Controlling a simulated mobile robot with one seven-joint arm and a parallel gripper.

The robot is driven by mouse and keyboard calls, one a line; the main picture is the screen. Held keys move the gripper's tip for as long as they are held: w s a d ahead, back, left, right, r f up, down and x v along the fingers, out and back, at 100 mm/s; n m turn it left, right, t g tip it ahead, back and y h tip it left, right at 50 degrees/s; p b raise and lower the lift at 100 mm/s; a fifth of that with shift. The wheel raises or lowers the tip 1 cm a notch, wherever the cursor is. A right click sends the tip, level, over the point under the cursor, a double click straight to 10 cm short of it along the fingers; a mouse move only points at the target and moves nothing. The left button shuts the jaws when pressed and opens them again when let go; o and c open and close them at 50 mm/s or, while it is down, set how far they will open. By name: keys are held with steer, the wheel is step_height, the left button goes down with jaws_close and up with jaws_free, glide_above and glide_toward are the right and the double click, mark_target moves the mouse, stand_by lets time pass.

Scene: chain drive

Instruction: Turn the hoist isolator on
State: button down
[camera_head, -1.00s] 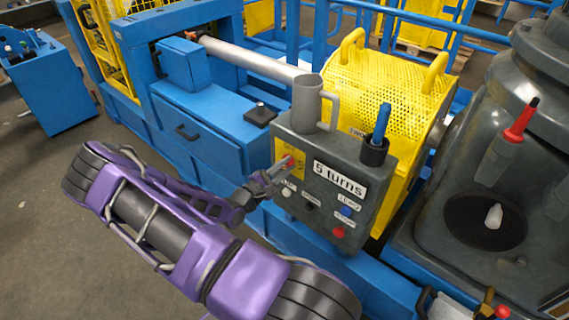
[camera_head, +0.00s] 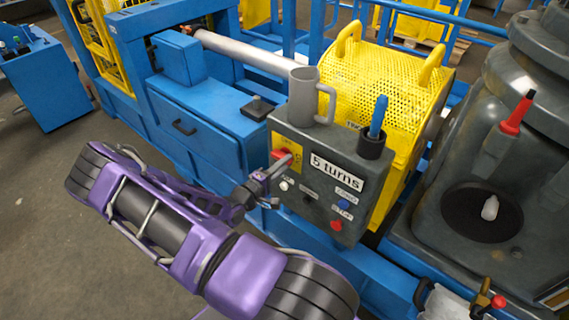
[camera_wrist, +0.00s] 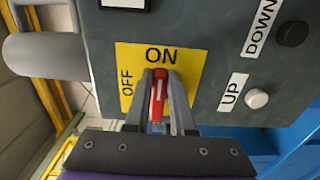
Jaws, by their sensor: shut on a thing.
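The hoist isolator is a red handle (camera_head: 280,153) on a yellow plate at the left of the grey control box (camera_head: 325,190). In the wrist view, the red handle (camera_wrist: 157,98) stands upright in the picture, its white mark in line with the ON label (camera_wrist: 160,55). The OFF label (camera_wrist: 126,90) is to the left. My gripper (camera_head: 277,164) reaches the handle from the left in the head view. In the wrist view, my gripper (camera_wrist: 160,78) is shut on the handle, one finger on each side. The fingers hide part of its edges.
A grey mug (camera_head: 303,98) and a blue marker in a dark holder (camera_head: 371,143) stand on the box. UP (camera_wrist: 256,98) and DOWN (camera_wrist: 291,34) buttons are to the right in the wrist view. A yellow perforated guard (camera_head: 385,90) is behind.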

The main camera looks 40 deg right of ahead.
stand_by(0.4)
steer(key=c, duration=0.8)
jaws_free()
steer(key=shift+o, duration=0.2)
steer(key=s+a, duration=0.1)
steer(key=a, duration=1.6)
steer(key=shift+s+a, duration=0.2)
steer(key=shift+s, duration=0.05)
steer(key=shift+p, duration=0.3)
